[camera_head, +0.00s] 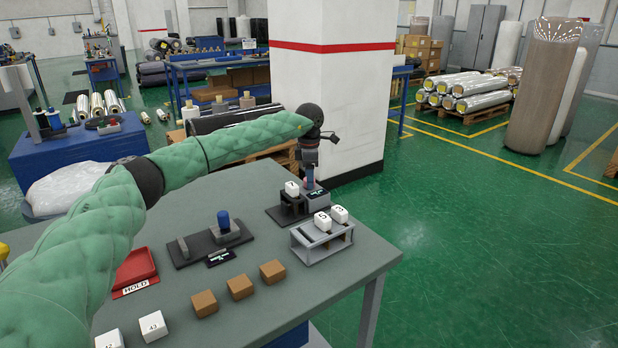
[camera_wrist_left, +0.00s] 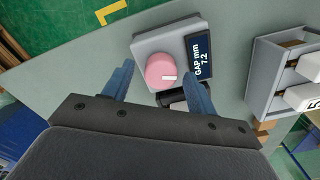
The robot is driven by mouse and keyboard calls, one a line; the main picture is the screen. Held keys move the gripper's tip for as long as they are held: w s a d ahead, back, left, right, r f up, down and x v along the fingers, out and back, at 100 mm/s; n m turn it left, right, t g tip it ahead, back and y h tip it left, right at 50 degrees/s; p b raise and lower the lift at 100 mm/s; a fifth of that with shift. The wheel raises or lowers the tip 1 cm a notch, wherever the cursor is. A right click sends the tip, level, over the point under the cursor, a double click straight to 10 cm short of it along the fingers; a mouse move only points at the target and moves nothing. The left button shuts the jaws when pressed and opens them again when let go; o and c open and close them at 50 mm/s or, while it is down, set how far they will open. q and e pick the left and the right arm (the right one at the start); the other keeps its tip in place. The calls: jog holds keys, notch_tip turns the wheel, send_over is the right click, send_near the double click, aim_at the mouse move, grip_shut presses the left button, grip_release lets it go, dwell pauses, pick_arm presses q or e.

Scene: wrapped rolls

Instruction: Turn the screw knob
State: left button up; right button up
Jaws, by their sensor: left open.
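In the left wrist view a round pink screw knob (camera_wrist_left: 158,72) with a white mark sits on a light grey block (camera_wrist_left: 146,46). A dark display (camera_wrist_left: 201,62) beside it reads "GAP mm 7.2". My left gripper (camera_wrist_left: 160,80) is open, with one blue finger on each side of the knob; I cannot tell whether they touch it. In the head view my left gripper (camera_head: 310,180) points down over this device (camera_head: 317,198) at the table's far edge, mostly hiding the knob. My right gripper is not in view.
On the grey table (camera_head: 235,300) a rack (camera_head: 322,244) holds white numbered blocks, right of the device. A dark fixture (camera_head: 210,242) with a blue-topped post, several brown blocks (camera_head: 240,287) and a red tray (camera_head: 136,268) stand nearer. A white pillar (camera_head: 332,100) rises behind.

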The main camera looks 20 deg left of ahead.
pick_arm(q)
notch_tip(320, 180, up, 7)
jog(key=shift+r+b, duration=0.2)
jog(key=shift+b, duration=0.35)
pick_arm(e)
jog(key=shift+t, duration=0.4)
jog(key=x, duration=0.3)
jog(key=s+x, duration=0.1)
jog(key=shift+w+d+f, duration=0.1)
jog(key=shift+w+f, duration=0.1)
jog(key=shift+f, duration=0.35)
pick_arm(q)
jog(key=shift+f, duration=0.15)
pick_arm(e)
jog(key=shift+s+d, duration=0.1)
